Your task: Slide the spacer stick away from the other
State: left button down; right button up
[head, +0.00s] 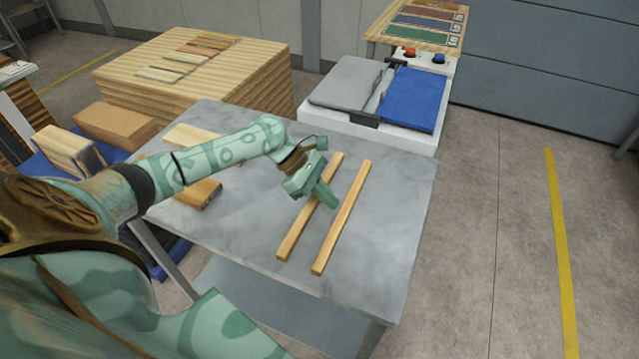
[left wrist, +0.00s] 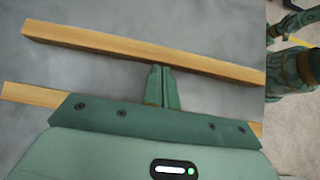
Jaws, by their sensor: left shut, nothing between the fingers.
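Two long wooden spacer sticks lie roughly parallel on the grey metal table (head: 380,250), with a gap between them. The left spacer stick (head: 297,238) is partly covered by my gripper in the head view. The right spacer stick (head: 342,219) is in full view. My left gripper (head: 330,203) is shut and empty, its fingertips pointing down between the sticks. In the left wrist view the shut fingers (left wrist: 161,72) reach to the edge of the far stick (left wrist: 140,52); I cannot tell if they touch it. The near stick (left wrist: 30,95) is partly hidden behind the gripper body. My right gripper is not in view.
A wooden block (head: 199,194) and a pale board (head: 190,136) lie on the table's left side. A machine with a blue pad (head: 413,98) stands behind the table. A stack of boards (head: 250,85) stands back left. The table's right side is clear.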

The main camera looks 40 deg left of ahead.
aim_at(346, 211)
pick_arm(q)
jog(key=shift+f, duration=0.1)
jog(key=d+p, duration=0.1)
jog(key=d, duration=0.1)
jog(key=w+d+p, duration=0.1)
jog(key=p, duration=0.1)
jog(key=d+p, duration=0.2)
jog(key=shift+w+d+r, duration=0.2)
jog(key=shift+d+r, duration=0.1)
jog(key=shift+d, duration=0.05)
jog(key=shift+d+f+p, duration=0.1)
jog(key=shift+d+p, duration=0.2)
jog(key=shift+f, duration=0.25)
